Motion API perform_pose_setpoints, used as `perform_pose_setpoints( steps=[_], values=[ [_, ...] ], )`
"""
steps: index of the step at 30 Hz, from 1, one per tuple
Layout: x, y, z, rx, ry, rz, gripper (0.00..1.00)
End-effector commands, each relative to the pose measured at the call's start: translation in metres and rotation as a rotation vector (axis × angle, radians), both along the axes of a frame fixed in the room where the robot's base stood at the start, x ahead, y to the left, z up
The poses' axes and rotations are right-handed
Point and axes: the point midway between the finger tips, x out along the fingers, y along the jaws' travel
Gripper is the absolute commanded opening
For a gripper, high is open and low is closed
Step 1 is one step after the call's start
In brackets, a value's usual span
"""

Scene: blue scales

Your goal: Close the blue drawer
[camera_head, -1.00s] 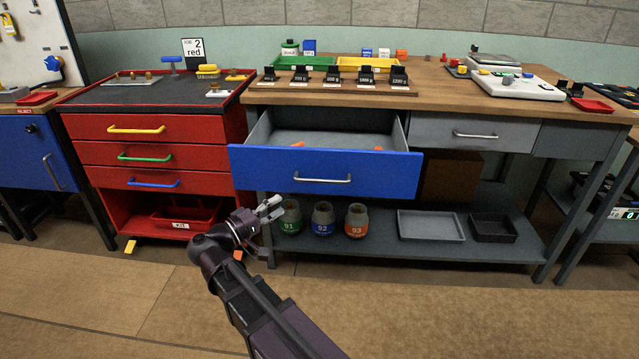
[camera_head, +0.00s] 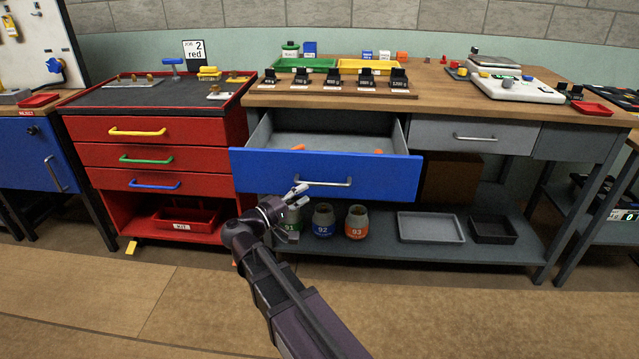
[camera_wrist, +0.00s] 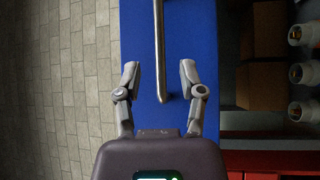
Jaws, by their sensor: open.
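The blue drawer (camera_head: 392,176) is pulled out from under the wooden-topped bench, and small orange items show inside it. Its metal bar handle (camera_head: 324,183) runs across the middle of its front. My gripper (camera_head: 297,192) is in front of the drawer, just below and left of the handle. In the wrist view my gripper (camera_wrist: 160,82) has its two fingers apart, with the blue drawer front (camera_wrist: 178,30) beyond them. The end of the handle (camera_wrist: 159,85) shows between the fingers. Nothing is held, and I cannot tell whether anything touches.
A red cabinet (camera_head: 160,128) with several drawers stands at left. Below the blue drawer, numbered jars (camera_head: 323,222), a grey tray (camera_head: 431,228) and a dark tray (camera_head: 493,230) sit on the shelf. A closed grey drawer (camera_head: 440,134) is at right.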

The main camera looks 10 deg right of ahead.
Motion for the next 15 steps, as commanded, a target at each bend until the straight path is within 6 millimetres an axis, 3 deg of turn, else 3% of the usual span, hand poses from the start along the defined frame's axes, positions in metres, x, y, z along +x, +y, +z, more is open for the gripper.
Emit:
perform_pose_setpoints(
  steps=[7, 15],
  values=[
    [0.014, -0.029, 0.005, 0.000, -0.001, -0.003, 0.51],
    [0.024, -0.049, 0.007, 0.001, -0.001, -0.001, 0.51]
  ],
)
